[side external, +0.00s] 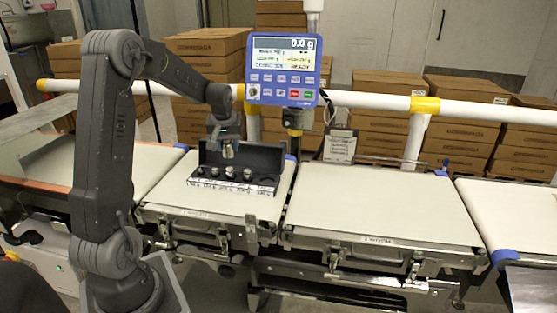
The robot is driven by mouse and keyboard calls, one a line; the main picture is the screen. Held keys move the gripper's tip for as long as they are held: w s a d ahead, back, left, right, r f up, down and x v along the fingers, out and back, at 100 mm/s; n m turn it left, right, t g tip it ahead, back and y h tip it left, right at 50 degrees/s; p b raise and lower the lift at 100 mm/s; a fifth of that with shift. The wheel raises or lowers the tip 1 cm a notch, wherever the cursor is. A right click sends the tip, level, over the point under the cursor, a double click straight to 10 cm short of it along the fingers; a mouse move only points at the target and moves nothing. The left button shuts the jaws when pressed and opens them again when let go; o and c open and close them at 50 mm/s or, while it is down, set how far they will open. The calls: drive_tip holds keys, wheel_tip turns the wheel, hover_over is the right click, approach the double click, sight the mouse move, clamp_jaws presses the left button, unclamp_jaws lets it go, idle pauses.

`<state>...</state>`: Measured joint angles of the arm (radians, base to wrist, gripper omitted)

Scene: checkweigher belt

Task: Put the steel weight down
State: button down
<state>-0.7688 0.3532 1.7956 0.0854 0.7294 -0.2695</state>
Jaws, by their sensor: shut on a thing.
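My gripper (227,142) points down over the weight case (268,157). It is shut on a steel weight (228,151), a small silvery shape just under the fingers. The weight is partly covered by the fingers and looks to be above the row of weights. The dark case stands open on the left belt section, its raised lid behind. Several steel weights (248,174) stand in a row in the case, with a pale label strip along its front. I cannot tell which slot is empty.
The blue weighing display (283,70) reads 0.0 g. The wide pale belt (380,205) right of the case is bare. A white rail (370,100) runs behind, with stacked cardboard boxes (385,120) beyond. A small placard (340,146) stands at the belt's back edge.

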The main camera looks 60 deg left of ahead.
drive_tip(key=w+d+m, duration=0.4)
drive_tip(key=w+d, duration=0.2)
drive_tip(key=w, duration=0.4)
drive_tip(key=m+h, duration=0.2)
drive_tip(key=m, duration=0.3)
hover_over(340, 199)
drive_tip(key=s, duration=0.1)
drive_tip(key=shift+t, duration=0.3)
wheel_tip(340, 199, down, 7)
drive_tip(key=shift+a+f, duration=0.15)
drive_tip(key=shift+f, duration=0.05)
drive_tip(key=shift+w+d+f, duration=0.2)
drive_tip(key=shift+d+f, duration=0.05)
drive_tip(key=shift+f, duration=1.95)
drive_tip(key=shift+f, duration=0.1)
drive_tip(key=c, duration=0.7)
unclamp_jaws()
drive_tip(key=shift+f, duration=0.1)
drive_tip(key=shift+o, duration=0.2)
